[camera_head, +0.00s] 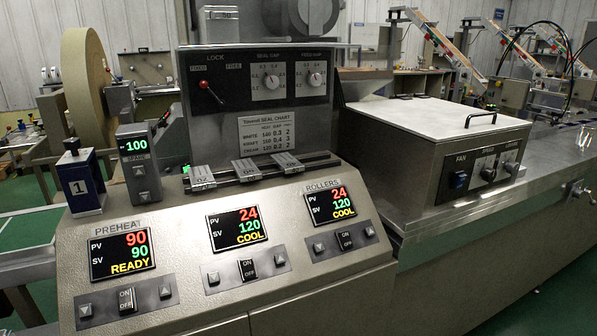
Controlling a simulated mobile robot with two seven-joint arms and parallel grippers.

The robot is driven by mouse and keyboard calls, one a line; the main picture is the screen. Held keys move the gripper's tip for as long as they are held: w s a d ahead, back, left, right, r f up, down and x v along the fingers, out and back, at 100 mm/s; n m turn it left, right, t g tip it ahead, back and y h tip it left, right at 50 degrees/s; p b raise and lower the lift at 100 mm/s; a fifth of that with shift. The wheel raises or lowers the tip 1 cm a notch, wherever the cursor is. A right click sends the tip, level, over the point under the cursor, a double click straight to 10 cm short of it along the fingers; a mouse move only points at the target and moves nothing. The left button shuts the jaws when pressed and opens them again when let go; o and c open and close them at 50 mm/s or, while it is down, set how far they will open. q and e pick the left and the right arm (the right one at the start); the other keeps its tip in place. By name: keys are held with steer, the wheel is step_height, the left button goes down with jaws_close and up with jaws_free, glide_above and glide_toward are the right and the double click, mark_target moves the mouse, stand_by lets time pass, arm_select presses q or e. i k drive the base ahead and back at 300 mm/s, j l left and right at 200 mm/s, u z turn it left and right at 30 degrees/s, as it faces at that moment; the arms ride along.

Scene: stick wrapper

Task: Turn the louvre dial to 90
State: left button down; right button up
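A low metal box with a white top stands right of centre, and its sloped front panel (473,182) carries a blue FAN switch (458,179) and two round dials. The middle dial (489,173) is under a small label that looks like SPEED. The rightmost dial (511,167) sits under another small label, too small to read surely, and appears to be the louvre dial. Its pointer and scale numbers are too small to read. Neither of my grippers is in view.
The large sloped console (300,245) fills the front left, with PREHEAT display (122,252) showing 90 and READY; two other displays show 24, 120 and COOL. A black handle (480,117) stands on the box lid (430,112). A metal counter (545,165) lies to the right.

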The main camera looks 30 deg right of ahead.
mark_target(512, 167)
steer(key=z, duration=1.85)
steer(key=i+l, duration=0.1)
steer(key=i, duration=0.25)
